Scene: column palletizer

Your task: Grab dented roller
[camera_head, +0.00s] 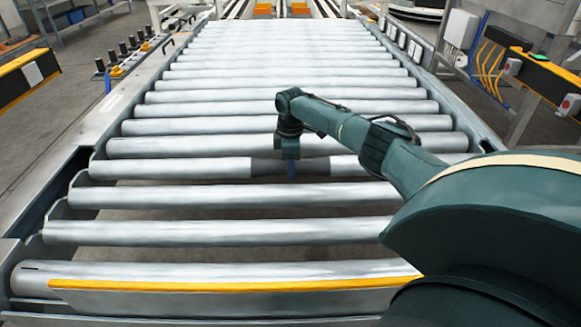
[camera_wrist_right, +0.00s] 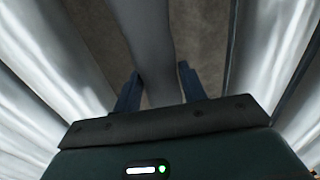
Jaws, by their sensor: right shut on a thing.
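The dented roller (camera_head: 170,169) lies across the conveyor, with a darker, narrower grey section in its middle. My right gripper (camera_head: 291,172) reaches down from above onto that darker section. In the right wrist view the grey roller (camera_wrist_right: 150,45) runs between the two blue fingers of my right gripper (camera_wrist_right: 160,82), which are shut on it. The roller still lies in line with the others in the conveyor frame. The fingertips' undersides are hidden. My left gripper is in neither view.
Several parallel silver rollers (camera_head: 230,197) lie in front of and behind it, with narrow gaps. A metal side rail (camera_head: 100,120) borders the left. A yellow-edged bar (camera_head: 230,285) crosses the front. A black-and-yellow barrier (camera_head: 545,85) stands at right.

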